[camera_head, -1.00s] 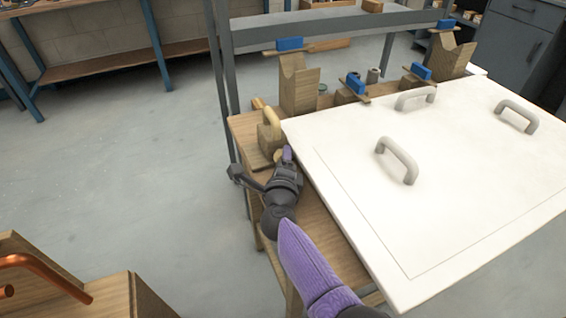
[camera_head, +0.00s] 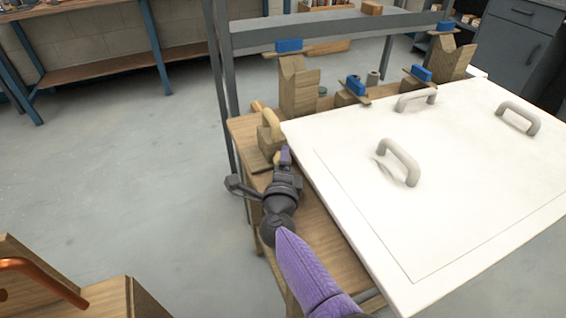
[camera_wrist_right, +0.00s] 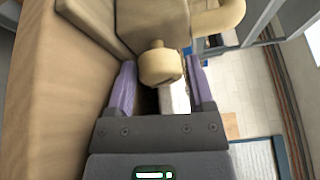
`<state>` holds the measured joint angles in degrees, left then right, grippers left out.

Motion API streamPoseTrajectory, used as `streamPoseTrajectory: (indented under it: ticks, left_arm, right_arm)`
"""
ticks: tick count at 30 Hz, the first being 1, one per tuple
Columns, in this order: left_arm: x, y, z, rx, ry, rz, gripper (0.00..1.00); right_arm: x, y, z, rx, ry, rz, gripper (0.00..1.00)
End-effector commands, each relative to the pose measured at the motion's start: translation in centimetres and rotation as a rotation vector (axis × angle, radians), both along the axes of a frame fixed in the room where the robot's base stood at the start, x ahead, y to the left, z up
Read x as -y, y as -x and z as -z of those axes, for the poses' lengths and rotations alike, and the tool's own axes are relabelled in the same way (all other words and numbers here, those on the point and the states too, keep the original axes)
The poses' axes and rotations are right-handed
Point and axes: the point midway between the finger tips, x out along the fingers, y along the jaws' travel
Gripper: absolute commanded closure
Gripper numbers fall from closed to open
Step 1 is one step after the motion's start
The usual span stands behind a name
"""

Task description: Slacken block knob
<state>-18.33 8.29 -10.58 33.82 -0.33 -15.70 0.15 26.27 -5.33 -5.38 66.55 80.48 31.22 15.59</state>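The block knob (camera_wrist_right: 160,66) is a small cream, rounded knob on the side of a wooden block (camera_wrist_right: 152,18). In the head view, the block (camera_head: 267,142) stands at the table's left edge with a curved cream handle on top. There, only a bit of the knob (camera_head: 277,158) shows beside my right gripper (camera_head: 285,154). In the right wrist view, the purple fingers of my right gripper (camera_wrist_right: 160,84) are apart, one on each side of the knob, with visible gaps. My left gripper is not in view.
A large white panel (camera_head: 450,190) with grey handles lies right of my right gripper. Wooden supports with blue clamps (camera_head: 289,45) stand along the table's back. The grey frame post (camera_head: 222,60) rises behind the block. Open floor (camera_head: 120,160) lies left.

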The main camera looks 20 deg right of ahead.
Motion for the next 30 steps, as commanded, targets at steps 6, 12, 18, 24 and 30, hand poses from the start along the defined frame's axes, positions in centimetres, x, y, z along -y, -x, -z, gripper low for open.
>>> streamPoseTrajectory:
  ticks: [6,12,18,24,30]
  left_arm:
    - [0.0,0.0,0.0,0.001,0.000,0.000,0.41]
    - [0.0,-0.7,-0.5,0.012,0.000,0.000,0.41]
    - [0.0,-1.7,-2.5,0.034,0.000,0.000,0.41]
    - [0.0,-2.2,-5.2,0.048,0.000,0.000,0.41]
    - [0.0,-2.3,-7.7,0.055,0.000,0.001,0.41]
  right_arm:
    - [0.0,0.0,0.0,0.000,0.000,0.000,0.11]
    - [0.0,0.0,-0.3,-0.002,-0.068,0.000,0.11]
    - [0.0,0.0,-0.9,-0.011,-0.423,-0.003,0.11]
    - [-0.9,2.7,-1.9,-0.021,-0.625,-0.002,0.11]
    - [-2.7,7.8,-3.1,-0.022,-0.623,-0.001,0.11]
